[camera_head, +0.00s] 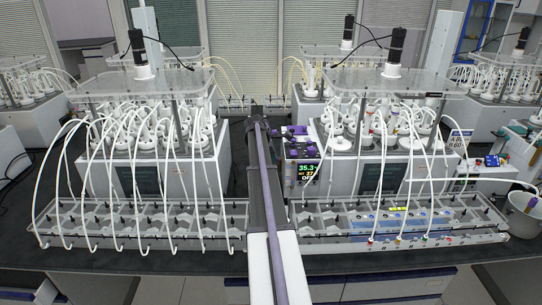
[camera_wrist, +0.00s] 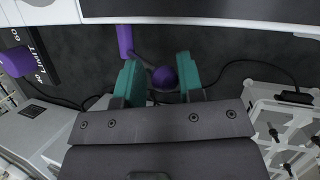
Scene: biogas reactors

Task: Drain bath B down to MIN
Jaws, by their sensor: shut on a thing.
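In the wrist view, the two teal fingers of my gripper (camera_wrist: 159,72) stand on either side of a round purple knob (camera_wrist: 163,78) and are shut on it. A purple bar (camera_wrist: 125,40) rises just left of the knob, by the left finger. In the head view my arm hides the gripper and the knob. Two white baths stand there, a left one (camera_head: 115,178) and a right one (camera_head: 405,178); I cannot read which is B. A control unit (camera_head: 308,177) on the right bath shows 35.3, 37 and OFF. The water levels and MIN marks cannot be made out.
Clear racks with white tubes stand before both baths, the left rack (camera_head: 140,243) and right rack (camera_head: 390,238). A white bucket (camera_head: 522,213) stands at far right. In the wrist view, another purple knob (camera_wrist: 15,62) and a LIMIT 60 label (camera_wrist: 40,66) are at left.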

